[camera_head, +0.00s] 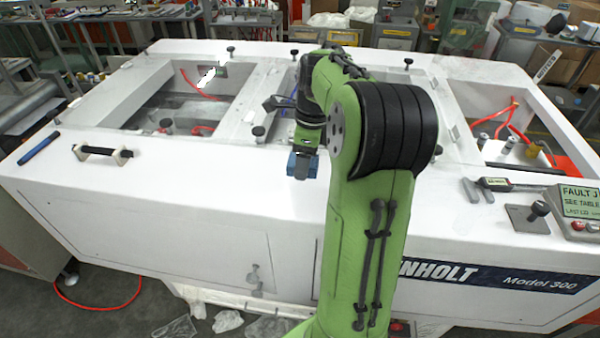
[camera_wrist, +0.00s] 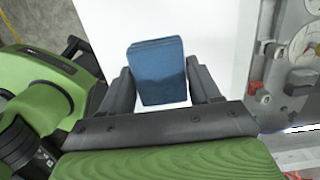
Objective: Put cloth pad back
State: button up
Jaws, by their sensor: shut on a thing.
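The blue cloth pad (camera_wrist: 160,70) is a thick folded block between the two dark fingers of my gripper (camera_wrist: 160,88) in the wrist view. My gripper is shut on it. In the head view the pad (camera_head: 302,165) hangs under my gripper (camera_head: 303,172), over the front part of the white machine top (camera_head: 190,190). My green arm hides the area to the right of the pad. I cannot tell whether the pad touches the surface.
A black handle (camera_head: 103,151) and a blue bar (camera_head: 38,148) lie at the left. Openings with red hoses (camera_head: 200,90) lie behind. A caliper (camera_head: 510,185), a metal plate with a black knob (camera_head: 539,210) and a fault display (camera_head: 579,203) are at the right.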

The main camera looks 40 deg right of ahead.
aim_at(303, 183)
jog(key=f, duration=0.5)
jog(key=shift+w+d, duration=0.25)
jog(key=shift+s+r, duration=0.1)
jog(key=shift+a, duration=0.1)
jog(key=o, duration=0.9)
jog(key=shift+f, duration=0.2)
jog(key=shift+o, duration=0.2)
jog(key=shift+r, duration=0.1)
